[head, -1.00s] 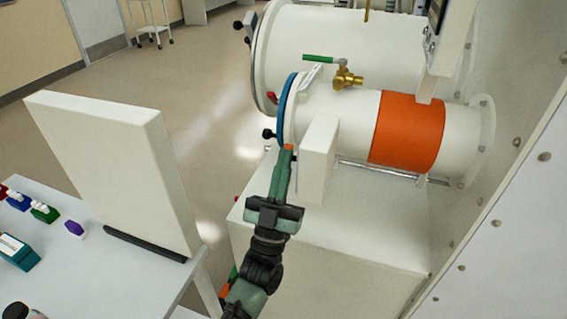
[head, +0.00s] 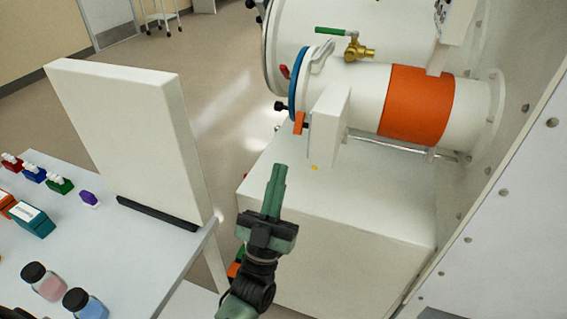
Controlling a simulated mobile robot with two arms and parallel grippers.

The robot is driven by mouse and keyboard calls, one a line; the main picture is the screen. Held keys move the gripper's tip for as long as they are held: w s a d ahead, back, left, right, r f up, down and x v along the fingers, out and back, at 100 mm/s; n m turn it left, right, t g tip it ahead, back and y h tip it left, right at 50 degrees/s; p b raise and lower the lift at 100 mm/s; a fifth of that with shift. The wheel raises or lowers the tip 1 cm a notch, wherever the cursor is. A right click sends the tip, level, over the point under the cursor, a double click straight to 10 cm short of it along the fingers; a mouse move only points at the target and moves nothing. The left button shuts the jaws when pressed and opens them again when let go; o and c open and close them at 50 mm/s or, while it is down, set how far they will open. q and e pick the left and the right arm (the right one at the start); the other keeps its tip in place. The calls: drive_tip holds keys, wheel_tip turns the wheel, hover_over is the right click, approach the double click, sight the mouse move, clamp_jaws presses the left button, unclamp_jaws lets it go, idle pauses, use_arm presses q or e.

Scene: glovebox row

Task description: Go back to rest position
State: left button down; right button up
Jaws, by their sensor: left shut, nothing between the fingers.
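My left gripper (head: 278,172) is shut and empty, its green fingers together. It is above the white cabinet top, below and left of the small antechamber, apart from it. The small white antechamber cylinder (head: 366,98) has a wide orange band (head: 416,104) and a blue ring (head: 297,84) at its left end. An orange-tipped part (head: 299,123) shows by the blue ring, clear of my fingers. My right gripper is not in view.
A white table (head: 110,262) at left bears an upright white panel (head: 125,135), several coloured small items and two capped jars (head: 48,283). The large cylinder (head: 395,30) stands behind the small one. The panelled wall (head: 500,235) closes the right side. Floor shows between table and cabinet.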

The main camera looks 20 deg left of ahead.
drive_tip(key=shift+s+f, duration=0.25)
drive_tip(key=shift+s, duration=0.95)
